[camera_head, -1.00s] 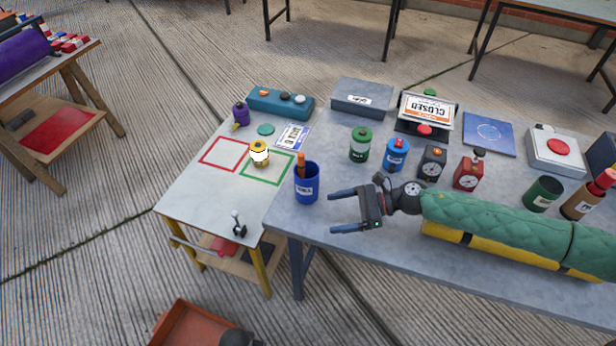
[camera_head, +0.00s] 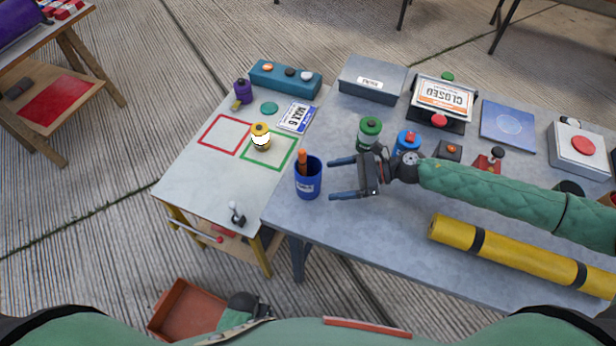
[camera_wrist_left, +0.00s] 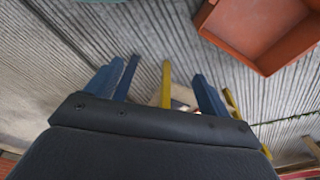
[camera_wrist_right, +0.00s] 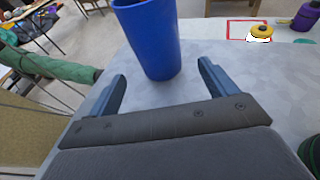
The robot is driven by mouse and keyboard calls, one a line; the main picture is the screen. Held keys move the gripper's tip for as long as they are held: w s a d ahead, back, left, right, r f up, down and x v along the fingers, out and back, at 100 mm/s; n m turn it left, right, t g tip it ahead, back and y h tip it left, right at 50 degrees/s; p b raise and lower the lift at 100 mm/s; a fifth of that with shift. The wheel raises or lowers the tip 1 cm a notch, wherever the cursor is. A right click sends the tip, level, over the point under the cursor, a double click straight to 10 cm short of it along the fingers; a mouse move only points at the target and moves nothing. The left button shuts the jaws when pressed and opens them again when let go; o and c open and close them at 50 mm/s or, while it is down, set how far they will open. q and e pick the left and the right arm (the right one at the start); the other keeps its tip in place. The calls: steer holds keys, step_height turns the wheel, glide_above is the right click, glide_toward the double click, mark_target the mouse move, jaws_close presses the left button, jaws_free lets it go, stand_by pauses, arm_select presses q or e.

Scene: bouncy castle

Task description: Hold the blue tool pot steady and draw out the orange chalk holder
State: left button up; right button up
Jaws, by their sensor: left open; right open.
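The blue tool pot (camera_head: 308,182) stands upright at the left end of the grey table, with the orange chalk holder (camera_head: 302,158) sticking up out of it. My right gripper (camera_head: 332,179) is open and empty just right of the pot, its fingers pointing at it. In the right wrist view the pot (camera_wrist_right: 150,38) stands just beyond the open fingertips; the chalk holder is outside that view. My left gripper (camera_wrist_left: 163,80) is open and empty in the left wrist view, above the floor. In the head view its fingers are hidden.
Left of the pot, a low table holds a yellow-topped jar (camera_head: 260,138) and a small lever (camera_head: 237,213). Green (camera_head: 369,134) and blue (camera_head: 407,143) canisters stand behind my right arm. A yellow roll (camera_head: 520,256) lies along the table front. An orange-red bin (camera_head: 187,309) is on the floor.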

mark_target(319, 183)
steer(key=shift+a, duration=0.5)
steer(key=x, duration=0.4)
steer(key=shift+a+f+p, duration=0.2)
steer(key=shift+p, duration=0.15)
arm_select(q)
steer(key=shift+s+a+f, duration=0.1)
steer(key=shift+a+f, duration=0.05)
steer(key=shift+f, duration=0.4)
steer(key=shift+s+a+f, duration=0.1)
steer(key=shift+f, duration=0.45)
arm_select(e)
steer(key=shift+x, duration=0.9)
steer(key=shift+s, duration=0.1)
